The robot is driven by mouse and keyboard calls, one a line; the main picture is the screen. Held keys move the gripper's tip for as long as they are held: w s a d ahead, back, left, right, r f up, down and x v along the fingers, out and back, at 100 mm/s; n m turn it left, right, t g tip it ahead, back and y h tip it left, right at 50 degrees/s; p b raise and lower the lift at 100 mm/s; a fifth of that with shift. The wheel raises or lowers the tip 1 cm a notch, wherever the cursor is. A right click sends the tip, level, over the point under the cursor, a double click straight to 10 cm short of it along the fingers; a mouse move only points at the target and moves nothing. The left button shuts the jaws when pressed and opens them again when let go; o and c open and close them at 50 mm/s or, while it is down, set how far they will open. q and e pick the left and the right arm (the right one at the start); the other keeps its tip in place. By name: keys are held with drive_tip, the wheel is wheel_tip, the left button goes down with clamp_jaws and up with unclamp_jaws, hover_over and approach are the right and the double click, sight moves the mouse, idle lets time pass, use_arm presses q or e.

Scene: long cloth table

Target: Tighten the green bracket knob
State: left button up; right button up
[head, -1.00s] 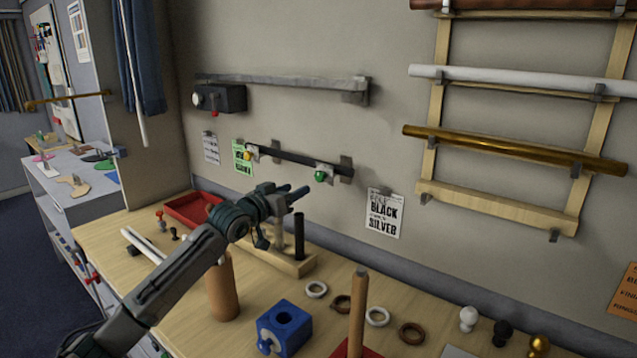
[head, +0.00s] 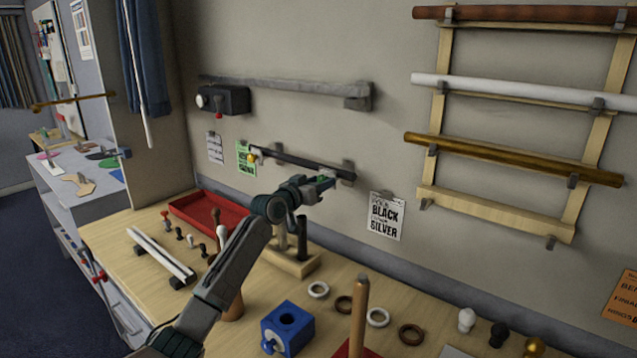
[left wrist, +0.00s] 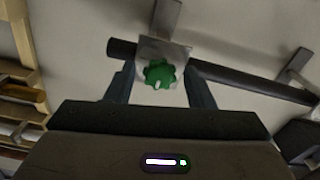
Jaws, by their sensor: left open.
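The green bracket knob (left wrist: 159,73) sits on a metal bracket (left wrist: 162,50) that carries a dark rod (left wrist: 235,82) on the wall. In the left wrist view the knob is between the two fingers of my left gripper (left wrist: 160,88), with gaps on both sides. The gripper is open and holds nothing. In the head view my left gripper (head: 322,184) is raised to the dark rod (head: 300,160) at its right part and largely hides the green knob. My right gripper is in neither view.
A yellow knob (head: 252,157) is at the rod's left end. Below are a wooden stand (head: 290,262), a red tray (head: 185,207), a blue block (head: 280,330) and several rings on the table. A black-and-silver sign (head: 386,217) hangs right of the gripper.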

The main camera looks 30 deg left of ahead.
use_arm(q)
drive_tip(key=shift+c, duration=0.2)
drive_tip(key=c, duration=1)
drive_tip(key=shift+o, duration=0.2)
drive_tip(key=shift+f+m+b, duration=0.1)
drive_tip(key=shift+m+b, duration=5.95)
drive_tip(key=shift+m, duration=3.55)
